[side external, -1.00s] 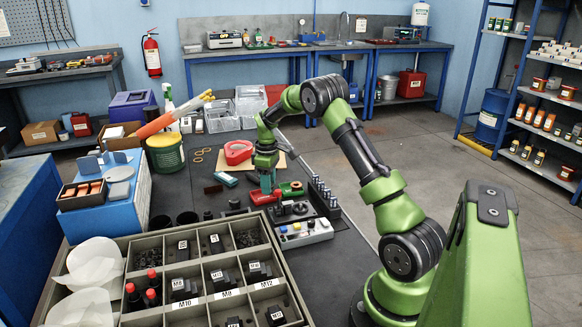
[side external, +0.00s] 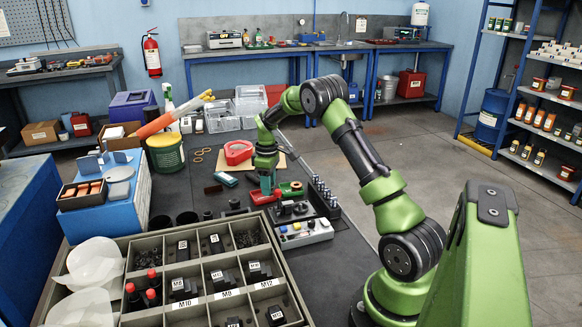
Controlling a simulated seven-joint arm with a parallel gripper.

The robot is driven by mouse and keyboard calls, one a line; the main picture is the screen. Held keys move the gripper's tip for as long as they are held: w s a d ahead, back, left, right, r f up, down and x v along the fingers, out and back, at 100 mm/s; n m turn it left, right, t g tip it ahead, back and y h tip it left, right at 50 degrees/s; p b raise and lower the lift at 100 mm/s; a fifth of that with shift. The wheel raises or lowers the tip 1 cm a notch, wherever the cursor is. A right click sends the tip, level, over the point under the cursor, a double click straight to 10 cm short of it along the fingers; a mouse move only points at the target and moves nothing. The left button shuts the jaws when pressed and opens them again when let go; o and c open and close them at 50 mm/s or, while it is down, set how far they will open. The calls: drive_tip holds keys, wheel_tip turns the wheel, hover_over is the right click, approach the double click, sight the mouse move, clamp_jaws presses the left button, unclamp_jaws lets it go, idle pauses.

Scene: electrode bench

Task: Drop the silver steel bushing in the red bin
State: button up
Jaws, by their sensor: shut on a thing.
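My gripper (side external: 267,190) points down over the dark bench mat, among small red and green parts. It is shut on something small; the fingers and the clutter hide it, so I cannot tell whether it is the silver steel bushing. Several small silver cylinders (side external: 324,191) stand in a dark rack just right of my gripper. A red bin (side external: 275,93) shows partly behind my arm, beside clear plastic boxes at the far end of the bench.
A grey compartment tray (side external: 124,245) fills the front. A white control box with coloured buttons (side external: 305,233) lies close to my gripper. Bare mat shows left of the gripper.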

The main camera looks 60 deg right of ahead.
drive_tip(key=shift+f, duration=0.7)
drive_tip(key=o, duration=1.2)
drive_tip(key=shift+c, duration=0.2)
wheel_tip(320, 180, up, 17)
drive_tip(key=shift+r, duration=2.4)
